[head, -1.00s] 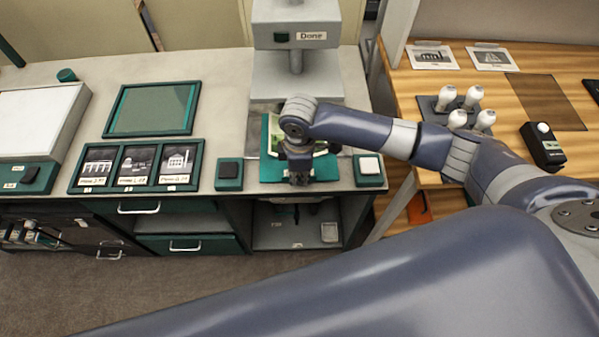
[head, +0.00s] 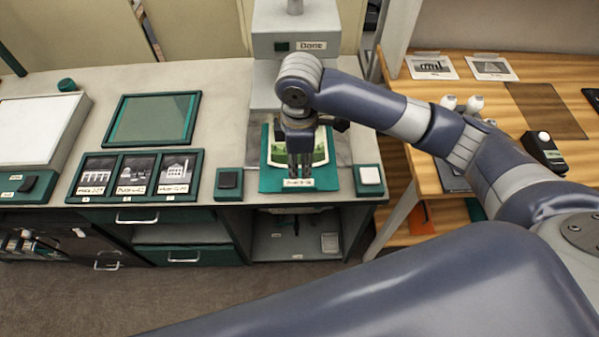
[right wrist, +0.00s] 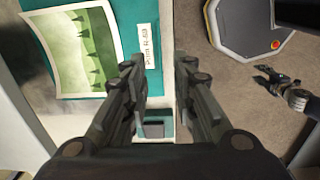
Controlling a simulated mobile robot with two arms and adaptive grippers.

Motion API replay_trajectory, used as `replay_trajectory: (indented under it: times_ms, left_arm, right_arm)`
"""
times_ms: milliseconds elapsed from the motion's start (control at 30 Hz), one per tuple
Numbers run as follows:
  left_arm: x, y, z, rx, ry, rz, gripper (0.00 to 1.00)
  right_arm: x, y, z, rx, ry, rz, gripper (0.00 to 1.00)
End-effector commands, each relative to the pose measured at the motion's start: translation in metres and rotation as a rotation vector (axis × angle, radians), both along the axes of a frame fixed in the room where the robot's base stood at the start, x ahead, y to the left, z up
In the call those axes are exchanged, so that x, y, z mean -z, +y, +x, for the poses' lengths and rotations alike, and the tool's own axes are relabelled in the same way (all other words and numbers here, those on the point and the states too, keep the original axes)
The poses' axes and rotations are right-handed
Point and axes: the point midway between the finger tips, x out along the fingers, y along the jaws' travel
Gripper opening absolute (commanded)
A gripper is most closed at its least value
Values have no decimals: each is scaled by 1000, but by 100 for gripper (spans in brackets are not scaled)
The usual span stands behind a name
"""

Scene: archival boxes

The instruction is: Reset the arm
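My right gripper (head: 299,172) points down above a green mount (head: 268,184) at the front edge of the grey counter. In the right wrist view its two fingers (right wrist: 160,88) are apart, with nothing between them. A curved print with a green landscape (head: 320,152) lies on the mount, partly hidden by the gripper. The print (right wrist: 80,50) and a white label (right wrist: 146,44) show beside the left finger in the right wrist view. What looks like my left gripper (right wrist: 268,76) shows small at the right there. The head view does not show it.
A grey stand labelled Done (head: 312,46) rises behind. Three framed pictures (head: 134,177) and an empty green tray (head: 152,119) lie left. A wooden table (head: 440,75) stands right.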

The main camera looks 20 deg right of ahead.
Motion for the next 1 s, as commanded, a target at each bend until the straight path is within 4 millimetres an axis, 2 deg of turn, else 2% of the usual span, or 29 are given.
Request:
replay_trajectory:
  times_ms: [200, 767, 867, 1000]
  left_arm:
    - [1, 0, -1, 0, 2, 0, 40]
    - [1, 0, -2, 1, 3, 0, 40]
    - [1, 0, -2, 1, 3, 0, 40]
    - [1, 0, -2, 1, 2, 0, 40]
  right_arm:
    - [-15, 0, 0, 1, 0, 0, 25]
    - [-14, 2, -2, 1, 1, 4, 25]
    - [-7, 11, -8, 4, -4, 30, 25]
    - [11, 35, -26, 37, -24, 115, 25]
